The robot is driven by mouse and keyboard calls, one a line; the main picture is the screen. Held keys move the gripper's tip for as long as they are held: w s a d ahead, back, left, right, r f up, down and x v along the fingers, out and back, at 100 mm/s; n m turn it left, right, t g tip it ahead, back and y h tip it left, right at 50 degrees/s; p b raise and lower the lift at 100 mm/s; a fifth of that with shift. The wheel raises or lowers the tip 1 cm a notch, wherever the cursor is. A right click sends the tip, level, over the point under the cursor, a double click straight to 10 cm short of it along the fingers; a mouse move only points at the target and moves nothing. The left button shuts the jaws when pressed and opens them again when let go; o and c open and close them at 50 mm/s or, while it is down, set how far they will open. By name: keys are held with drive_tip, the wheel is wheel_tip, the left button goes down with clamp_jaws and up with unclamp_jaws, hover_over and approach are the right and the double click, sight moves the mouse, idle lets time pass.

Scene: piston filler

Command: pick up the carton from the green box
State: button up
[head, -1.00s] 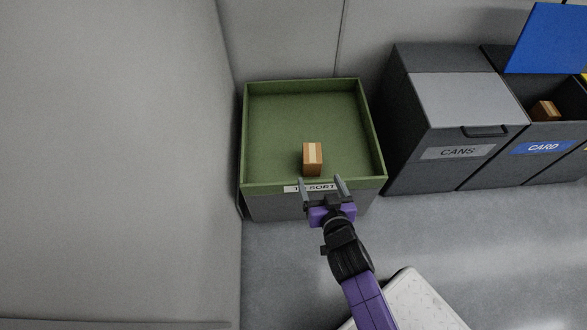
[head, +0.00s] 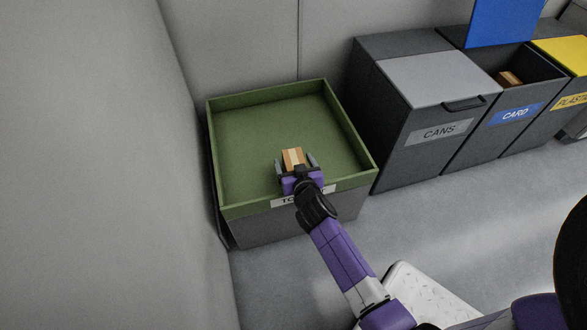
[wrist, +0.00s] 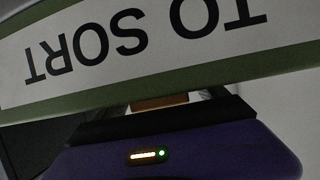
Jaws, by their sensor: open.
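The green box (head: 232,150) stands against the wall, open at the top, with a "TO SORT" label on its front. One small brown carton (head: 292,156) with a lighter tape strip is in it, toward the front. My gripper (head: 296,163) is open, over the box's front part, with a finger on each side of the carton as seen from the head. I cannot tell how deep the fingers reach. In the wrist view a brown strip of the carton (wrist: 160,103) shows beyond my gripper, below the label (wrist: 150,35); most of it is hidden.
Right of the green box stands a closed grey CANS bin (head: 425,100). Beside it is an open CARD bin (head: 515,115) with a raised blue lid (head: 500,20) and a brown carton (head: 508,79) inside. A yellow-lidded bin (head: 565,55) is at the far right.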

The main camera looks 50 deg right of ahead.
drive_tip(key=shift+b+x, duration=0.45)
drive_tip(key=shift+x, duration=1.05)
drive_tip(key=shift+r, duration=0.1)
drive_tip(key=shift+c, duration=0.2)
drive_tip(key=c, duration=1.4)
